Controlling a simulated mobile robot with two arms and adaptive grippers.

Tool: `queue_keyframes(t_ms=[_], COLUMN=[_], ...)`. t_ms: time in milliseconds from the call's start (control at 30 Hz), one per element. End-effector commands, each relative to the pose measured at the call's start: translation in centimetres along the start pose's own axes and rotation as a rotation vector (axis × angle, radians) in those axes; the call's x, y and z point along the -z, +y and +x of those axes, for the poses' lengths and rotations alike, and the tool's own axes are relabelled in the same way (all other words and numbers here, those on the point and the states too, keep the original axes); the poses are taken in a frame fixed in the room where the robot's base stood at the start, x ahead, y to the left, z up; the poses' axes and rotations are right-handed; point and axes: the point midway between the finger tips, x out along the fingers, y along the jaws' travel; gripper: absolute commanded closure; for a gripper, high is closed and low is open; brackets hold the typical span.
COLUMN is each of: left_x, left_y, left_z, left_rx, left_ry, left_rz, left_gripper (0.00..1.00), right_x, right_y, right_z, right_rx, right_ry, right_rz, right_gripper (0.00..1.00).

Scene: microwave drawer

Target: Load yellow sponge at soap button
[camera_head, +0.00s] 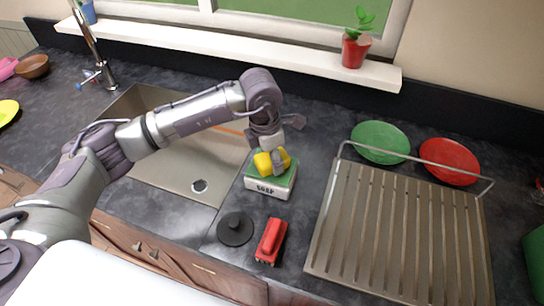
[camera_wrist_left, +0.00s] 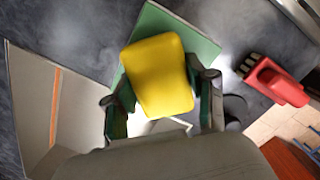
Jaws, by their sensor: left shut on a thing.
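The yellow sponge (camera_head: 268,162) is held between the fingers of my left gripper (camera_head: 270,158), over the top of the soap box. In the left wrist view the sponge (camera_wrist_left: 160,75) sits between the two fingers of the left gripper (camera_wrist_left: 165,108). The soap dispenser (camera_head: 269,190) is a white block with a green top and the word SOAP on its front, standing on the counter to the right of the sink. Its green top (camera_wrist_left: 195,42) shows behind the sponge in the wrist view. Whether the sponge touches the top is unclear. The right gripper is not in view.
The sink (camera_head: 190,165) is left of the soap box. A black round lid (camera_head: 235,232) and a red brush (camera_head: 271,242) lie in front of it. A dish rack (camera_head: 395,235) stands to the right, with green (camera_head: 380,142) and red plates (camera_head: 449,161) behind.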

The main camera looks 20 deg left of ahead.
Motion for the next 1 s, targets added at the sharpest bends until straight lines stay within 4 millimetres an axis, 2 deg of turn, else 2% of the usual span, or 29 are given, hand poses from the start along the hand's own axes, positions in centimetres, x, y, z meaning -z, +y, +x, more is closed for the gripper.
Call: queue_keyframes(t_ms=[1000], left_x=[0.13], left_y=[-0.02], left_z=[0.72], left_rx=[0.001], left_ry=[0.002], left_rz=[0.000], left_gripper=[0.72], right_x=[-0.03], right_y=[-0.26], right_z=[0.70], right_rx=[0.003], right_ry=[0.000], right_rz=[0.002], right_gripper=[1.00])
